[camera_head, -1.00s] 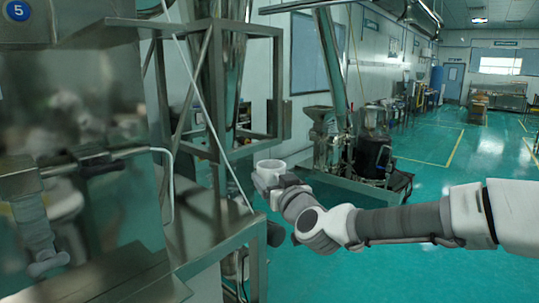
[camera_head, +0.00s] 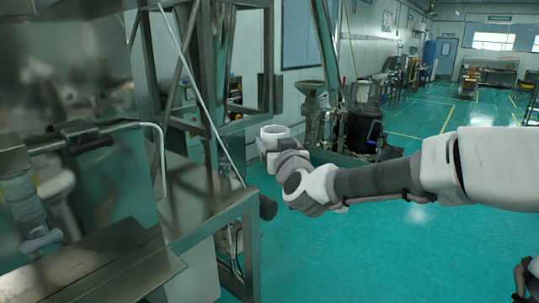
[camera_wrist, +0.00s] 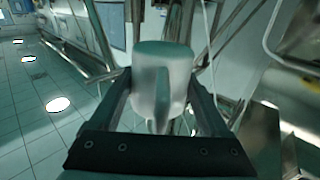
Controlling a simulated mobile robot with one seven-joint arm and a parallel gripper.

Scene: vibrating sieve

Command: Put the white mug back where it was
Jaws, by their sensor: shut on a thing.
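The white mug (camera_head: 274,133) is held up in the air at the end of my arm, near the middle of the head view. My gripper (camera_head: 272,148) is shut on it. In the wrist view the mug (camera_wrist: 152,80) sits between the two dark fingers of my gripper (camera_wrist: 160,98), and part of it faces the camera. The mug's inside is hidden in the wrist view. In the head view its rim is at the top and it looks about upright.
A steel machine with a frame (camera_head: 175,190) and a flat ledge (camera_head: 100,262) fills the left side. A dark drum (camera_head: 364,132) and other equipment stand behind the mug. Green floor (camera_head: 340,250) lies open below and to the right.

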